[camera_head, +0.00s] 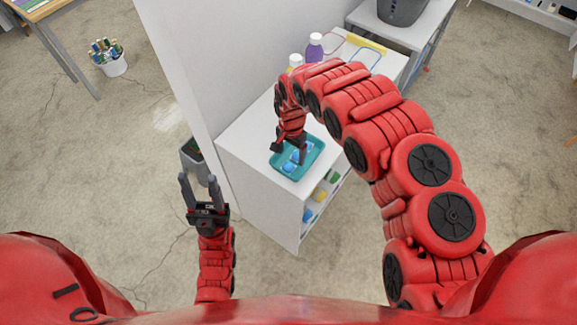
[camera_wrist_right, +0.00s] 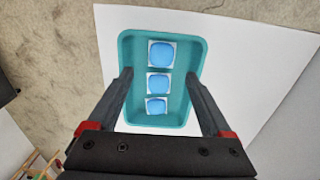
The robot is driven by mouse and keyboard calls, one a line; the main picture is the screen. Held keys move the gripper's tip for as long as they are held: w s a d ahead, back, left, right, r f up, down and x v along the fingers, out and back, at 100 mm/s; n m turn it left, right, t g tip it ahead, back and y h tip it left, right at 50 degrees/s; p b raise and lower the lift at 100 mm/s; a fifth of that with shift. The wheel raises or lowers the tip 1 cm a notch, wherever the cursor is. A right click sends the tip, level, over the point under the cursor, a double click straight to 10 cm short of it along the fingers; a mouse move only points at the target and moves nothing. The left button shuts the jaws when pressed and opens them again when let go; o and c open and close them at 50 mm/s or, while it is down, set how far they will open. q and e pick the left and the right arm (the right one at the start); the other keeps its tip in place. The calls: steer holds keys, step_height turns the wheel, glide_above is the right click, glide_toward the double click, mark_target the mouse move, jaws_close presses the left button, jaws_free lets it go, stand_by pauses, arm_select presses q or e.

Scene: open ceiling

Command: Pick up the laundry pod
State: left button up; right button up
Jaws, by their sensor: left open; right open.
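Three laundry pods, blue on white squares, lie in a row in a teal tray. In the right wrist view they are the far pod (camera_wrist_right: 161,54), the middle pod (camera_wrist_right: 158,84) and the near pod (camera_wrist_right: 156,105). The tray (camera_wrist_right: 197,55) sits on a white cabinet top and also shows in the head view (camera_head: 315,160). My right gripper (camera_wrist_right: 158,76) is open above the tray, its fingers on either side of the pod row, holding nothing. In the head view my right gripper (camera_head: 289,156) partly hides the pods. My left gripper (camera_head: 199,180) is open and empty, left of the cabinet.
The white cabinet (camera_head: 245,140) has an upright panel (camera_head: 205,60) along its left side.

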mark_target(290, 167)
steer(key=shift+f+p, duration=0.55)
steer(key=shift+f, duration=0.1)
steer(key=shift+a+f+p, duration=0.1)
steer(key=shift+f+p, duration=0.4)
steer(key=shift+f, duration=1.5)
jaws_close()
